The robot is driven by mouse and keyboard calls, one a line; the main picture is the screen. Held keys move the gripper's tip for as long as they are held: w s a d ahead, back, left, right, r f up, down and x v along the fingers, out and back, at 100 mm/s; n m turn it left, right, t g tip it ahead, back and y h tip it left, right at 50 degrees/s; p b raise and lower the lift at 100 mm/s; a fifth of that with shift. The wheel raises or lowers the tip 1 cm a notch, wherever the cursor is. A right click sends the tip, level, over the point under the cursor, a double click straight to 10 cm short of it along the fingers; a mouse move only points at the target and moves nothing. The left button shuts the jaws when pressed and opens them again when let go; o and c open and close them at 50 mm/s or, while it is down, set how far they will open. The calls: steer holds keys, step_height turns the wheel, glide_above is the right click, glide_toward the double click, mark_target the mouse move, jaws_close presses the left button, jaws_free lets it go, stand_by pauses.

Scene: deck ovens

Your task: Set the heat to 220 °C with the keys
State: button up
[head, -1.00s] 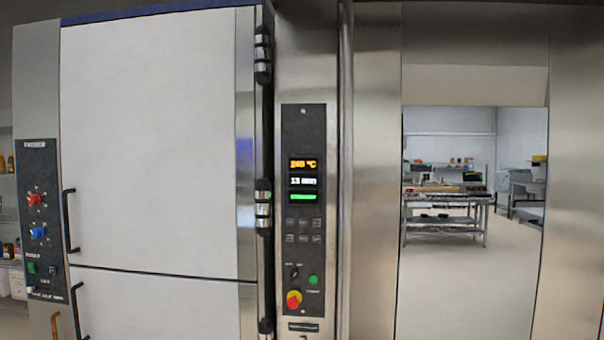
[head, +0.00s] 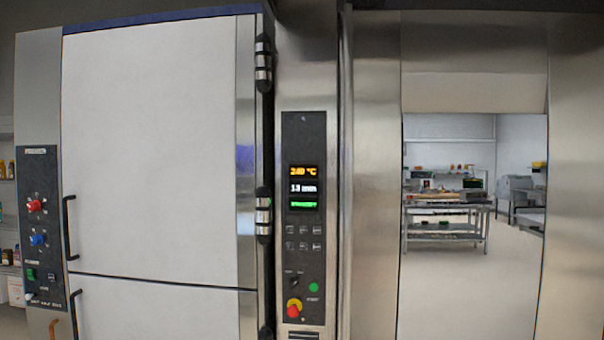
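The black control panel (head: 304,265) is on the steel column in the middle of the head view. Its top display (head: 304,171) shows orange figures that look like 240 °C. Below it a white line (head: 304,188) reads about 13 min, and a green line (head: 303,205) is too small to read. Two rows of small grey keys (head: 303,238) sit under the displays. A dark switch, a green button (head: 314,287) and a red-and-yellow knob (head: 294,307) are lower down. My gripper is not in view.
A large white door (head: 150,150) with black handles is left of the panel. A second panel (head: 40,225) with red and blue knobs is at the far left. On the right, a steel-framed opening shows a room with a steel table (head: 440,211).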

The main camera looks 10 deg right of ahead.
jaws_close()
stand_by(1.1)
